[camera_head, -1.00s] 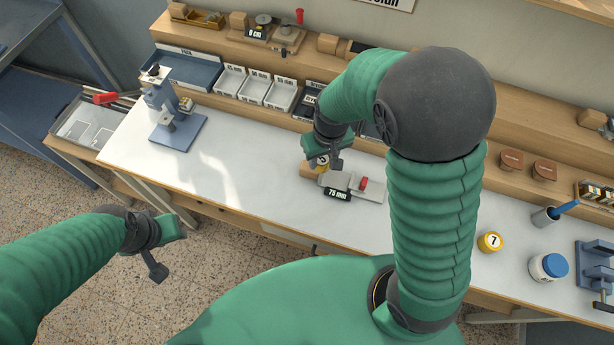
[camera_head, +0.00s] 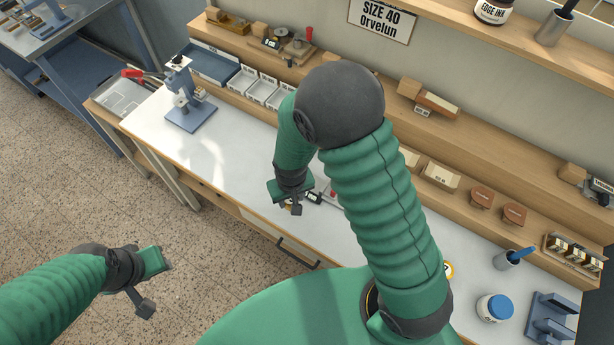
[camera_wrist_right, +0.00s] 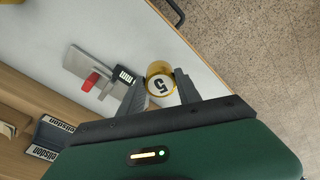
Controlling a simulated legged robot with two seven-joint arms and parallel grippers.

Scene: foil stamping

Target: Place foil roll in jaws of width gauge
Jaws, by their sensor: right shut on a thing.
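A yellow foil roll marked "5" (camera_wrist_right: 160,86) sits between the fingers of my right gripper (camera_wrist_right: 158,77) in the right wrist view. The right gripper also shows in the head view (camera_head: 293,203), shut on the roll near the table's front edge; the roll is mostly hidden there. The width gauge (camera_wrist_right: 88,66), grey with a red knob and a small "mm" display, lies on the white tabletop beside the roll, apart from it. In the head view the gauge (camera_head: 328,200) is partly hidden by my right arm. My left gripper (camera_head: 158,288) is open and empty over the floor.
A second yellow roll (camera_head: 448,269) shows partly behind my right arm. A blue press (camera_head: 190,113) stands at the left. Table between press and gauge is clear.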

